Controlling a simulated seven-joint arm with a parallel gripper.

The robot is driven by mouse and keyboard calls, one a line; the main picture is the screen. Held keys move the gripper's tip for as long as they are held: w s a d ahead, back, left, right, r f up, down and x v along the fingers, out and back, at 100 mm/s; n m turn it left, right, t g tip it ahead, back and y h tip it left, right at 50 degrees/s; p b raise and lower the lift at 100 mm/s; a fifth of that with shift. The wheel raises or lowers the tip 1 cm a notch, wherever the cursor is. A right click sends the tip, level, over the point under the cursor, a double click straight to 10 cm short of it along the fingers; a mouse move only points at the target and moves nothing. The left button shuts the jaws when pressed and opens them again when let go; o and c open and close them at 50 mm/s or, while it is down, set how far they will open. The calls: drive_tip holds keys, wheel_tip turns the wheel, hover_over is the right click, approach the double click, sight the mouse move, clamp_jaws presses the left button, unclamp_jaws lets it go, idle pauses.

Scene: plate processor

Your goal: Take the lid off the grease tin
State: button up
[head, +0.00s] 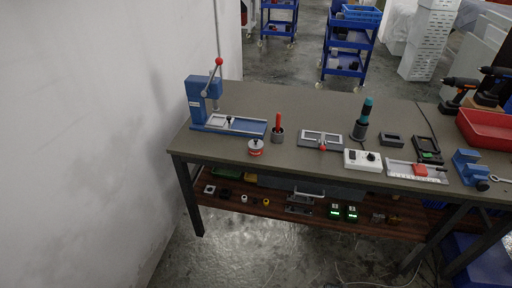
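A small round tin (256,152), which looks like the grease tin, stands near the front edge of the workbench, left of centre. Its body shows some red, and a pale round lid (255,144) with a small knob sits on top. It is too small to tell how the lid is seated. My gripper is not in view, and nothing touches the tin.
A grey cup (277,137) with a red-handled tool stands right behind the tin. A blue lever press (207,100) is at the bench's left end. Fixtures, a white control box (362,160) and a red bin (485,129) fill the right. The bench's back strip (290,100) is clear.

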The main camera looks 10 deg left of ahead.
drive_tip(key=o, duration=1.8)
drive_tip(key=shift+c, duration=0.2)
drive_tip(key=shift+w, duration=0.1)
